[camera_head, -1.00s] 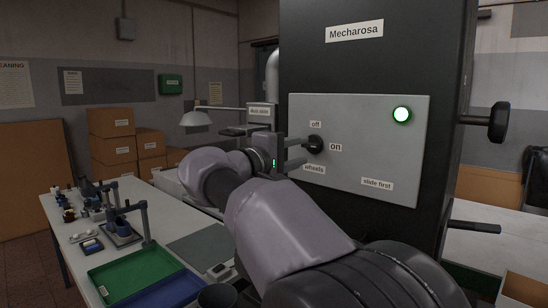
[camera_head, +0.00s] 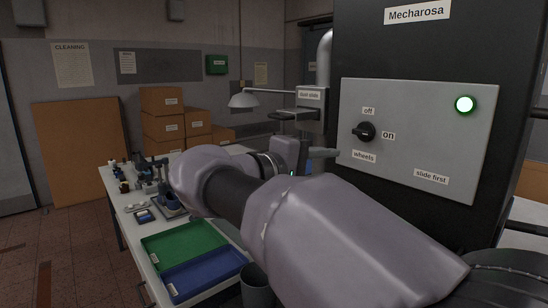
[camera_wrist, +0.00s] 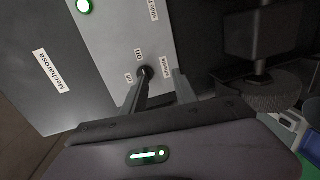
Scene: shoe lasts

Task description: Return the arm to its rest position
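My arm reaches in from the lower right of the head view. My gripper (camera_head: 322,157) is at the end of it, left of and below the black knob (camera_head: 364,131) on the grey control panel (camera_head: 430,130). In the wrist view my gripper (camera_wrist: 158,93) has its two fingers apart with nothing between them. The knob (camera_wrist: 146,72) shows beyond the fingertips, clear of them. The knob is surrounded by the labels off, on and wheels. A round lamp (camera_head: 465,104) on the panel glows green.
The black Mecharosa machine (camera_head: 420,50) stands close on the right. On the left, a table holds a green tray (camera_head: 183,243), a blue tray (camera_head: 205,274) and small tools. A dark cup (camera_head: 256,290) stands near my arm. A lamp (camera_head: 243,100) and cartons (camera_head: 163,127) are behind.

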